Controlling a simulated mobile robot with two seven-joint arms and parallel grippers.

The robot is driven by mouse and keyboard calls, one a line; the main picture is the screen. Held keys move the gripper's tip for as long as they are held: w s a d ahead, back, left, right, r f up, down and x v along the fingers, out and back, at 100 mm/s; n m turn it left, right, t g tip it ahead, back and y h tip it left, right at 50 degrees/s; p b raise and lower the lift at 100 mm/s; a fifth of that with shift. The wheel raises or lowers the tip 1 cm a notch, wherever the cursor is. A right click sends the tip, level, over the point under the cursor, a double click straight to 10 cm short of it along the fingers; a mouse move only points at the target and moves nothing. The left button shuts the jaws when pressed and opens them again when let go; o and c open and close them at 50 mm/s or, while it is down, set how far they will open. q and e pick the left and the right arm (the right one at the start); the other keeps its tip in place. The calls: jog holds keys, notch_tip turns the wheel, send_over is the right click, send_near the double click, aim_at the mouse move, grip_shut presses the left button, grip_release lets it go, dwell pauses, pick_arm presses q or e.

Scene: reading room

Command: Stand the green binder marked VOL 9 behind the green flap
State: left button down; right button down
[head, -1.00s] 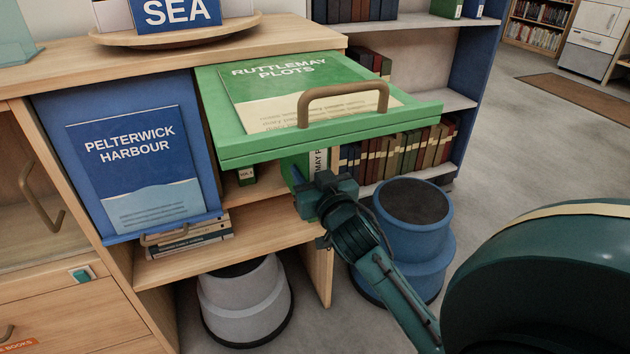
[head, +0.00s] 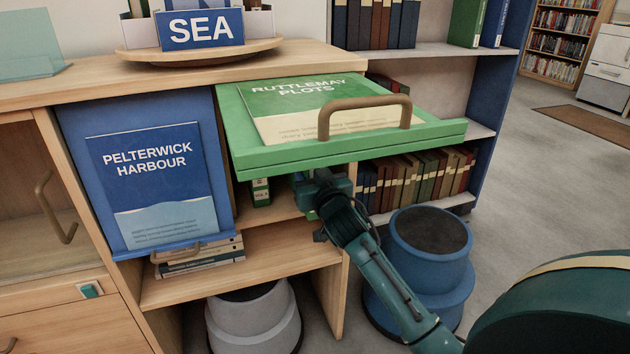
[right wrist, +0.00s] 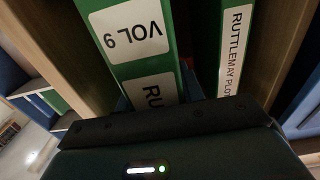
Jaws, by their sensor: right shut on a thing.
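The green flap (head: 238,140) is raised flat and juts out of the cabinet, with a brown handle (head: 365,104) and a "RUTTLEMAY PLOTS" sheet on top. My right gripper (head: 318,188) is just under the flap at the compartment opening, shut on the green VOL 9 binder (right wrist: 125,32). In the right wrist view that binder's labels are close to the gripper; in the head view it is mostly hidden by the flap and gripper. Another green binder (head: 260,192) stands inside, and a green spine labelled "RUTTLEMAY PLO" (right wrist: 234,45) shows beside VOL 9. My left gripper is out of view.
A closed blue flap (head: 80,170) marked "PELTERWICK HARBOUR" is on the left. Below are a wooden shelf (head: 270,262) with stacked books (head: 205,258), a grey stool (head: 255,315) and a blue stool (head: 425,275). A blue-sided bookcase (head: 497,90) stands behind.

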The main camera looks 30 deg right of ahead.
jog(key=b+x, duration=0.1)
jog(key=x, duration=0.3)
jog(key=shift+w+f, duration=0.1)
jog(key=shift+w+d+f, duration=0.1)
jog(key=shift+w+d, duration=0.05)
jog(key=shift+w, duration=0.55)
pick_arm(q)
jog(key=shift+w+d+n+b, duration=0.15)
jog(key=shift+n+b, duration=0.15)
jog(key=shift+b, duration=0.15)
pick_arm(e)
jog(key=shift+x, duration=1)
